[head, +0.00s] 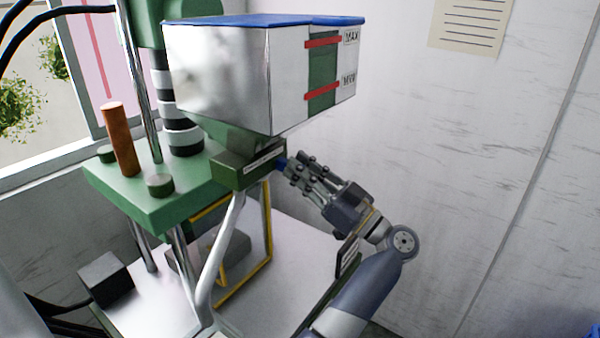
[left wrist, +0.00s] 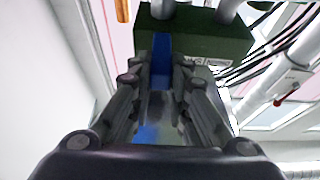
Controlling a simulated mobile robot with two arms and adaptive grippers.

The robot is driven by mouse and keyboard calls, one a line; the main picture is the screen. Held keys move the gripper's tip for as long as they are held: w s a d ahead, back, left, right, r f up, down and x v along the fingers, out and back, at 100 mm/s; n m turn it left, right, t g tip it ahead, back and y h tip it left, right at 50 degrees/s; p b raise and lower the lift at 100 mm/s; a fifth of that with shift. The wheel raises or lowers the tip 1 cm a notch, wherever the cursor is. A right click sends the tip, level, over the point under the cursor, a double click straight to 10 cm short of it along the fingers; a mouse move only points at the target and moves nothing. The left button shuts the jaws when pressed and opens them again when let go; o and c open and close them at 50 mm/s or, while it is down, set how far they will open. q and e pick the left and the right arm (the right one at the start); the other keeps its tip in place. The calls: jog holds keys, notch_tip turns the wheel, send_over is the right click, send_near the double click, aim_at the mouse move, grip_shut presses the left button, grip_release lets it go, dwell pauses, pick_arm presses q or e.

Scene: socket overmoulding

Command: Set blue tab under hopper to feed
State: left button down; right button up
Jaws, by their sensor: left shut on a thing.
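The hopper (head: 215,75) is a pale metal bin with a blue lid and a green level strip between red MAX and MIN marks. Its green neck runs down into a dark green block (head: 232,172) with a white label. The blue tab (head: 281,163) sticks out of the block's right side, mostly hidden by my fingers. In the left wrist view the blue tab (left wrist: 161,60) runs from the green block (left wrist: 215,42) in between the fingers. My left gripper (head: 291,172) is shut on the tab. My right gripper is not in view.
The green machine plate (head: 150,205) carries an orange-brown cylinder (head: 119,140) and metal posts. A yellow frame (head: 267,235) stands below the block, over a pale table (head: 165,312). A dark box (head: 105,278) sits at left. A wall is at right, with free room before it.

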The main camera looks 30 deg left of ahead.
pick_arm(q)
jog(key=c, duration=1.7)
grip_release()
jog(key=shift+w+r, duration=0.1)
jog(key=shift+o, duration=0.9)
jog(key=shift+w+a, duration=0.15)
jog(key=shift+w, duration=0.05)
jog(key=shift+s, duration=0.15)
